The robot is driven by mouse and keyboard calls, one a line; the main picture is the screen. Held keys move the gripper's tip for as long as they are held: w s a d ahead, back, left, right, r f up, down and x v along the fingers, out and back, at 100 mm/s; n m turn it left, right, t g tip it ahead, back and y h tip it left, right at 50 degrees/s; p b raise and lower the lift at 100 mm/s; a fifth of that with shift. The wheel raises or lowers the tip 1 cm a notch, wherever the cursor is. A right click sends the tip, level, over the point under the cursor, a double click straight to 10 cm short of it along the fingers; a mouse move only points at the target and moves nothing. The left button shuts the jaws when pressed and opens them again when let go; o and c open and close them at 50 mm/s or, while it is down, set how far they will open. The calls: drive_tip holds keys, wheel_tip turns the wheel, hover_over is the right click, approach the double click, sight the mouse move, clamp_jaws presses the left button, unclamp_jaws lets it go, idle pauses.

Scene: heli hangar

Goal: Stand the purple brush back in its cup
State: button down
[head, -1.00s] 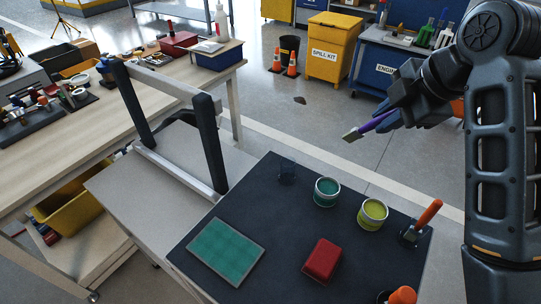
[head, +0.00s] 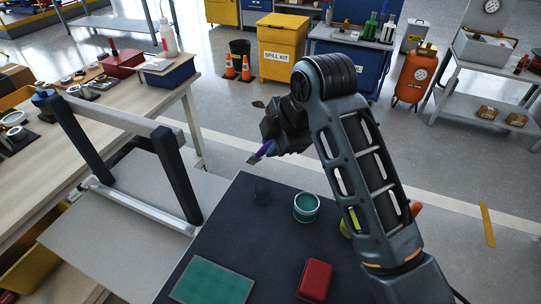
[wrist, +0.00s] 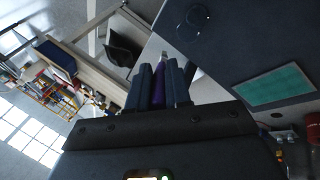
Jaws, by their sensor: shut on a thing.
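My gripper (head: 277,146) is shut on the purple brush (head: 264,151) and holds it in the air beyond the far edge of the dark mat. The bristle end points down and left in the head view. In the wrist view the purple handle (wrist: 169,88) lies between the two dark fingers. A see-through dark cup (head: 262,190) stands near the mat's far left corner, below and apart from the brush. It looks empty. A faint round outline in the wrist view may be this cup, but I cannot tell.
The dark mat (head: 248,238) also holds a teal paint can (head: 306,207), a red block (head: 315,280) and a green panel (head: 212,282). My arm partly hides a yellow-green can (head: 346,224) and an orange handle (head: 416,209). A frame (head: 170,172) stands left.

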drive_tip(key=shift+s+a+f, duration=0.1)
drive_tip(key=shift+a+f, duration=0.15)
drive_tip(key=shift+f, duration=1.95)
drive_tip(key=shift+f, duration=0.3)
drive_tip(key=shift+f, duration=0.35)
drive_tip(key=c, duration=1.1)
unclamp_jaws()
drive_tip(key=shift+r, duration=0.1)
drive_tip(key=shift+o, duration=0.2)
drive_tip(key=v, duration=1.3)
drive_tip(key=shift+w, duration=0.25)
